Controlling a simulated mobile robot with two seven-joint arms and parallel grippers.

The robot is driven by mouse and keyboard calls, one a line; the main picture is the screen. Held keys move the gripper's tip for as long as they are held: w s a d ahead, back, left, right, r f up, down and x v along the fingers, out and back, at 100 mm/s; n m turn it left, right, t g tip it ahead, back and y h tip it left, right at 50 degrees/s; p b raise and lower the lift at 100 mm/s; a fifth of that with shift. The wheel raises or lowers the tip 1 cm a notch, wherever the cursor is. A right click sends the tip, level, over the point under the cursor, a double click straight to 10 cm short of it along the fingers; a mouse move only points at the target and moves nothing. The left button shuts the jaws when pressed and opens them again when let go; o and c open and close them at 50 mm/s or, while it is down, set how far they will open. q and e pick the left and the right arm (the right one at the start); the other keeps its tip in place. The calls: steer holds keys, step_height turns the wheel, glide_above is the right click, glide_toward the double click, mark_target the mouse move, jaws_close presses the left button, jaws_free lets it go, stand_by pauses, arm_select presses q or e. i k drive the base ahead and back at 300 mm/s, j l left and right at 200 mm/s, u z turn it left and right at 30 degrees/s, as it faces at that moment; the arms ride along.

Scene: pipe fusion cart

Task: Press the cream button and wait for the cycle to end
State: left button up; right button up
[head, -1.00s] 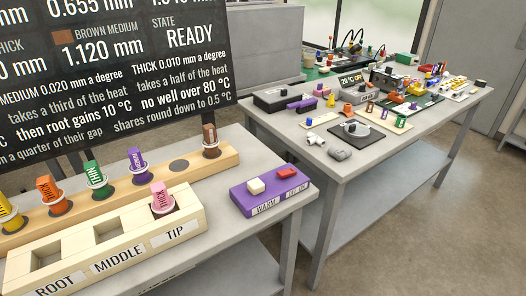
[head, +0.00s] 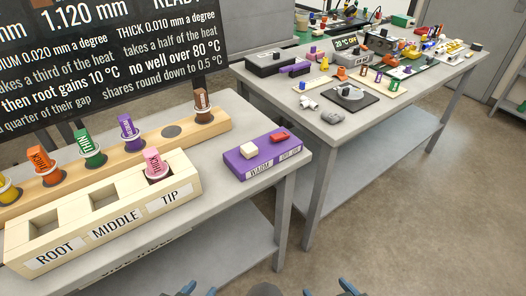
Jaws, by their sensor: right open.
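The cream button (head: 249,149) sits on the left part of the top of a purple box (head: 263,157), above a label reading WARM. It stands up as a small block, and nothing touches it. The box rests near the right corner of the near table. My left gripper (head: 199,290) barely shows at the bottom edge, well below the box in the picture. My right gripper (head: 357,289) shows at the bottom edge further right, open. Most of both grippers is cut off.
A wooden block with ROOT, MIDDLE and TIP sockets (head: 89,231) stands left of the box. A pink plug (head: 153,162) is in TIP. Behind it, a wooden rail (head: 153,138) holds coloured plugs. A second, cluttered table (head: 358,131) stands behind right. Floor between is clear.

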mark_target(249, 150)
steer(key=i+l+u, duration=0.1)
steer(key=l+u, duration=0.7)
steer(key=l, duration=0.2)
steer(key=l+u, duration=0.4)
steer(key=k+l, duration=0.05)
